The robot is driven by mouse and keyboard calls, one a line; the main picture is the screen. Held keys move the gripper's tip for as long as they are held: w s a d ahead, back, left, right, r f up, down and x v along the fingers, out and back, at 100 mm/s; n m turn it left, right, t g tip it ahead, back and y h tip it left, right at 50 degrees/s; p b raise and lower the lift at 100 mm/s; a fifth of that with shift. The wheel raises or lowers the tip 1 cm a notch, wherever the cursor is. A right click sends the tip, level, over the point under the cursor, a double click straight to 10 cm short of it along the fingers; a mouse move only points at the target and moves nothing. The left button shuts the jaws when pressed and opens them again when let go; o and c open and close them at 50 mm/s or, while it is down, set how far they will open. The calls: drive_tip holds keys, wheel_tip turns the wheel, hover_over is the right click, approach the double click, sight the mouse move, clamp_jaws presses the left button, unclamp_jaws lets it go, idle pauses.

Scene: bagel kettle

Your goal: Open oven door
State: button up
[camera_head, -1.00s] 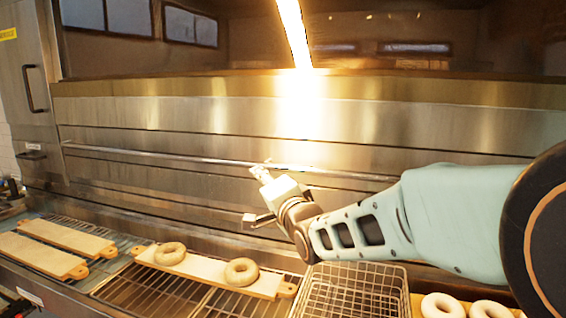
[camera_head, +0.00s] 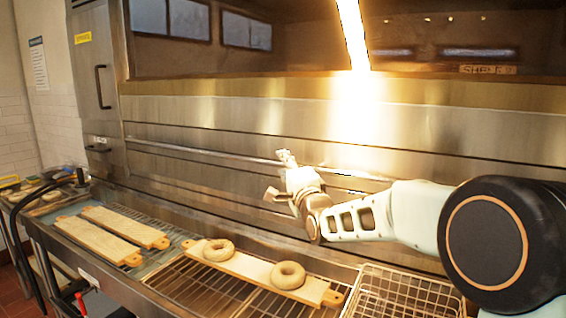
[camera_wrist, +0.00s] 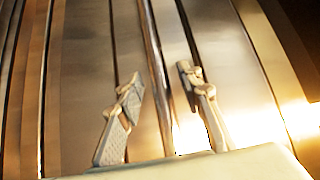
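The oven has a wide brushed-steel front, and its door panel (camera_head: 210,177) lies flush and looks closed. A long thin handle bar (camera_head: 200,151) runs across the front; it also shows in the wrist view (camera_wrist: 155,60), running lengthwise. My gripper (camera_head: 277,176) is at the oven front, near the middle of the bar. In the wrist view my gripper (camera_wrist: 159,80) is open, with one finger on each side of the bar. Gaps show between the bar and both fingers. How deep the bar sits between them I cannot tell.
A wire-rack counter (camera_head: 190,287) runs below the oven front, with a board (camera_head: 250,268) carrying two bagels. Two empty boards (camera_head: 97,240) lie to the left. A wire basket (camera_head: 400,292) stands at the front right, below my arm. A bright light strip (camera_head: 352,30) shows above.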

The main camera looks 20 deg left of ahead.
drive_tip(key=shift+w+a+r, duration=0.1)
drive_tip(key=shift+w+a, duration=0.35)
drive_tip(key=shift+w, duration=0.05)
drive_tip(key=shift+c, duration=0.2)
clamp_jaws()
